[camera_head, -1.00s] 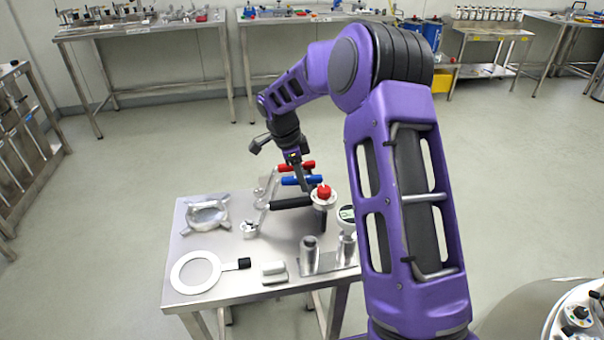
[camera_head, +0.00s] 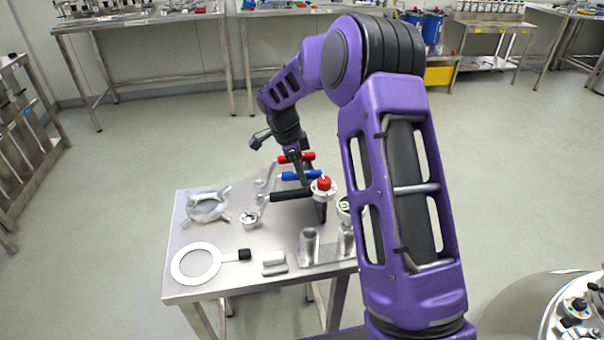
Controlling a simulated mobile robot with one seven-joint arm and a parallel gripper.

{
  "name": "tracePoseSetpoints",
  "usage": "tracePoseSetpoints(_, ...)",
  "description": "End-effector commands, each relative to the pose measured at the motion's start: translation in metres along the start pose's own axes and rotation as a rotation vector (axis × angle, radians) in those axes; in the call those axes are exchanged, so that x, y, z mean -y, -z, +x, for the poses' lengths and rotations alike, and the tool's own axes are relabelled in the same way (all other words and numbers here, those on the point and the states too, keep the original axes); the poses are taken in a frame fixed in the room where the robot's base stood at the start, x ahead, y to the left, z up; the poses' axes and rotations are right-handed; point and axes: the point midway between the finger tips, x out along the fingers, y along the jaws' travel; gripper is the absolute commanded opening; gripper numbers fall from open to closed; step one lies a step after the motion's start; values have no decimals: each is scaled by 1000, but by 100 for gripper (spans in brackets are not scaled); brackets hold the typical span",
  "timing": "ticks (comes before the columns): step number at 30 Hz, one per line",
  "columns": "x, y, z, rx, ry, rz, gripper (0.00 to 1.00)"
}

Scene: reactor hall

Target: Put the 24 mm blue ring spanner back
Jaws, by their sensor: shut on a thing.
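The blue-handled ring spanner (camera_head: 287,176) is at the back of the steel table, between a red-handled spanner (camera_head: 308,156) and a black-handled one (camera_head: 285,197). My gripper (camera_head: 302,181) points down from behind, its fingers passing in front of the red handle and closed at the blue handle. The ring ends of the spanners lie to the left of the handles and are partly hard to make out. I cannot read any size marking, nor tell whether the blue spanner is raised off its support.
A red-topped fitting (camera_head: 324,184) stands just right of the handles. A silver clamp-like part (camera_head: 207,207), a flat ring with black handle (camera_head: 180,277) and metal cylinders (camera_head: 309,246) share the steel table (camera_head: 222,294). The floor around it is clear.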

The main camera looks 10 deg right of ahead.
Motion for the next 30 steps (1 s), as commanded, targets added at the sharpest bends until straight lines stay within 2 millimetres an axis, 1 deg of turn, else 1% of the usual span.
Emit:
tracePoseSetpoints(4,0,-1,0,1,0,-1,0)
tracePoseSetpoints(5,0,-1,0,1,0,-1,31)
tracePoseSetpoints(6,0,-1,0,1,0,-1,38)
tracePoseSetpoints(10,0,0,0,1,0,-1,61)
tracePoseSetpoints(20,0,0,-1,0,-1,-1,62)
tracePoseSetpoints(23,0,2,-8,0,0,-1,62)
tracePoseSetpoints(30,0,9,-36,0,1,0,62)
